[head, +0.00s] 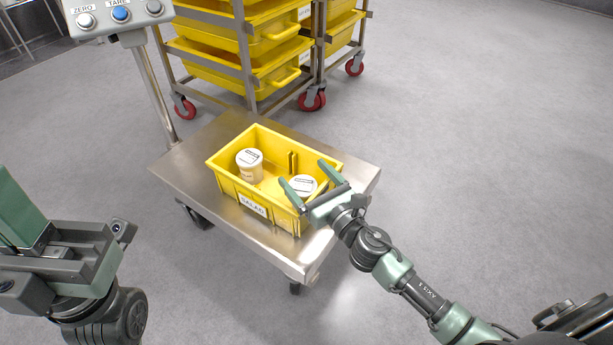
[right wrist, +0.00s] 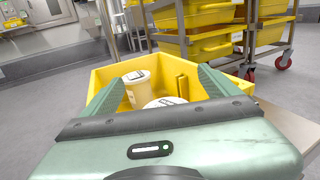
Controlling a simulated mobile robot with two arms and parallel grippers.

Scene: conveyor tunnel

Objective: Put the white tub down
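Two white tubs stand in a yellow crate labelled SALAD (head: 230,187). One tub (head: 249,166) is in the left part and shows in the right wrist view (right wrist: 140,90). The other tub (head: 303,185) is in the front right part, its lid visible between my right gripper's fingers; in the right wrist view the lid (right wrist: 165,102) lies beyond the gripper. My right gripper (head: 304,171) is open, with gaps visible between its fingers and the lid. The tub's lower part is hidden. My left gripper (head: 18,212) is at the far left, partly out of frame, away from the crate.
The crate sits on a steel platform (head: 185,165) on casters, with a post and button panel (head: 118,16) at its back left. Behind it stand wheeled racks of yellow crates (head: 235,75). The grey floor to the right is clear.

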